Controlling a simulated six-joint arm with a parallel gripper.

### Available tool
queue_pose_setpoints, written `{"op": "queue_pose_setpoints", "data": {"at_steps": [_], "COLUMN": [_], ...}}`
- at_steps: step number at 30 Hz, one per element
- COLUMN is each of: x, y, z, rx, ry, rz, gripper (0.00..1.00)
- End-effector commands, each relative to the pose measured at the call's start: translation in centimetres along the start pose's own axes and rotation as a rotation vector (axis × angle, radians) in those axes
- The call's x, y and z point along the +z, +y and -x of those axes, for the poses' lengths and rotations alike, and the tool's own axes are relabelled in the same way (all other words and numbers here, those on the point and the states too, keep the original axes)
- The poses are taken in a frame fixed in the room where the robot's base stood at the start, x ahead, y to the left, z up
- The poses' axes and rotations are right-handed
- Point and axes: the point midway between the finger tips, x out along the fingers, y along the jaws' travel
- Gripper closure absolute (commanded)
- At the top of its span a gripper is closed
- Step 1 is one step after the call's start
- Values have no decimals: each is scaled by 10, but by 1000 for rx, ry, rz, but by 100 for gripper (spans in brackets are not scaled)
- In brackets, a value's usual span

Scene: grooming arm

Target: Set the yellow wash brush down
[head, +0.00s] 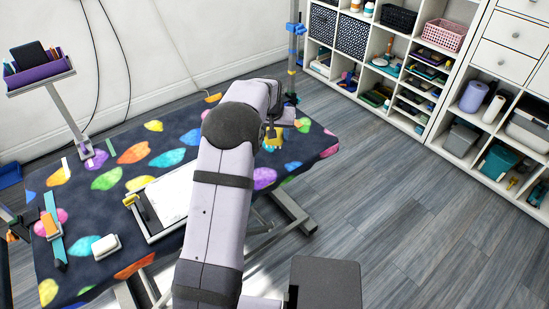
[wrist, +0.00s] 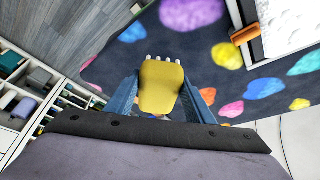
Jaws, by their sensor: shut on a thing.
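The yellow wash brush (wrist: 161,87) is held between the blue fingers of my gripper (wrist: 160,98) in the wrist view. Pale bristle tips show at its far end. My arm hides part of the table there. The wrist view shows the spotted cover (wrist: 150,50) beyond the brush. I cannot tell how high the brush is above it.
A tray with a white pad (head: 172,200) lies mid-table, left of my arm. A white block (head: 105,246) and a blue and orange tool (head: 53,228) lie further left. A post (head: 292,50) stands at the table's far right corner. Shelves (head: 400,60) line the wall; the floor (head: 420,210) is clear.

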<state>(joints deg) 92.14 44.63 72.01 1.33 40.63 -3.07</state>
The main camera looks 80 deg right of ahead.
Motion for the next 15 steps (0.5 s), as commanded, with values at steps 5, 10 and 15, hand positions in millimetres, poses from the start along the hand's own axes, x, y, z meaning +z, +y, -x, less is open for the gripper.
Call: {"op": "queue_pose_setpoints", "data": {"at_steps": [5, 10, 15], "x": [12, 19, 22], "y": [-1, -1, -1], "z": [-25, -44, -51], "rx": [-1, -1, -1], "ry": [-6, -3, 0], "rz": [1, 1, 1], "gripper": [70, 70, 70]}}
